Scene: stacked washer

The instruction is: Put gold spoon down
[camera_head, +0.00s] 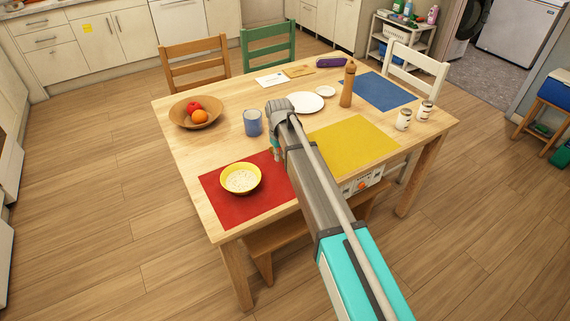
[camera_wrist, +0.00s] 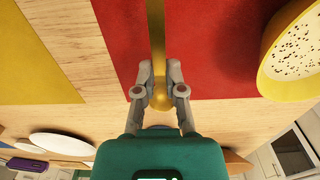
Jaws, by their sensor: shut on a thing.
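My gripper (camera_wrist: 159,80) is shut on the gold spoon (camera_wrist: 157,30) in the wrist view. The spoon runs from between the fingers to the top edge, over the red mat (camera_wrist: 205,50). Its far end is out of frame, and I cannot tell its exact height above the mat. In the head view my gripper (camera_head: 276,153) is over the table near the red mat's upper right corner; I cannot make out the spoon there. The yellow bowl (camera_head: 241,190) with pale, speckled contents stands on the red mat (camera_head: 222,214), to the right of the spoon in the wrist view.
The wooden table (camera_head: 185,145) also holds a blue cup (camera_head: 252,123), a fruit bowl (camera_head: 195,121), a white plate (camera_head: 306,103), a pepper mill (camera_head: 347,84), two jars (camera_head: 404,120), a yellow mat (camera_head: 355,145) and a blue mat (camera_head: 377,91). Bare wood lies between red and yellow mats.

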